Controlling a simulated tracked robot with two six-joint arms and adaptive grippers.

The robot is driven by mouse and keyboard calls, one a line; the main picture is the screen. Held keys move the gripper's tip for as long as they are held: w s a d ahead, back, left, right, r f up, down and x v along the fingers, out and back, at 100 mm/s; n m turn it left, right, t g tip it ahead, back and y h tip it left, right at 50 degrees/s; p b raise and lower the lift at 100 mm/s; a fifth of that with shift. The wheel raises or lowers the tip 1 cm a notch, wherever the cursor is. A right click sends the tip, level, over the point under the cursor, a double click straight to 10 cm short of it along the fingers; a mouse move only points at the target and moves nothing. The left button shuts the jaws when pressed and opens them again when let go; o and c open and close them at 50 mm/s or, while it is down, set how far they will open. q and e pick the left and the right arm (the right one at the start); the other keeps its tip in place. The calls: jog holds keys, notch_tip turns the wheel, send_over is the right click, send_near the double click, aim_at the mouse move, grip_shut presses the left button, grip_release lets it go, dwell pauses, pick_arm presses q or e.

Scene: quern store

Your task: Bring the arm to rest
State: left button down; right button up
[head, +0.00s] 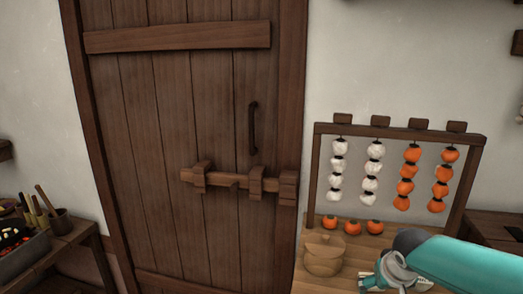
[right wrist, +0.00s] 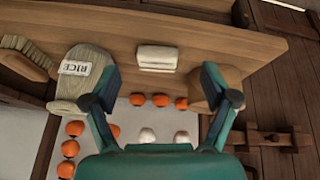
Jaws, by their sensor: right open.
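My right arm (head: 455,262) comes in at the lower right of the head view, over the wooden table (head: 375,248). Its fingertips are not clear there. In the right wrist view my right gripper (right wrist: 158,84) is open, its two fingers wide apart with nothing held between them. A folded white cloth (right wrist: 157,57) and a row of orange fruits (right wrist: 160,100) show on the table beyond and between the fingers. My left gripper is not in view.
A rack (head: 317,180) with hanging white and orange fruits stands at the table's back. A round wooden box (head: 323,258) stands near the right arm. A rice sack (right wrist: 80,88) and a brush (right wrist: 25,55) lie on the table. A bolted door (head: 190,110) is left of it.

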jog(key=s+a+f+g+y, duration=0.1)
jog(key=s+a+f+g, duration=0.2)
jog(key=f, duration=0.5)
jog(key=s+a+f+y, duration=0.1)
jog(key=s+a+f, duration=0.25)
jog(key=f, duration=0.45)
jog(key=s+a+f+g+y, duration=0.1)
jog(key=s+a+f+g, duration=0.1)
jog(key=s+f, duration=0.45)
jog(key=s+a+f+y, duration=0.1)
jog(key=s+a+f, duration=0.2)
jog(key=s+f, duration=0.2)
jog(key=s+a+f+m+y, duration=0.1)
jog(key=s+a+f, duration=0.3)
jog(key=s+f, duration=0.2)
jog(key=shift+s+a, duration=0.15)
jog(key=shift+s, duration=0.8)
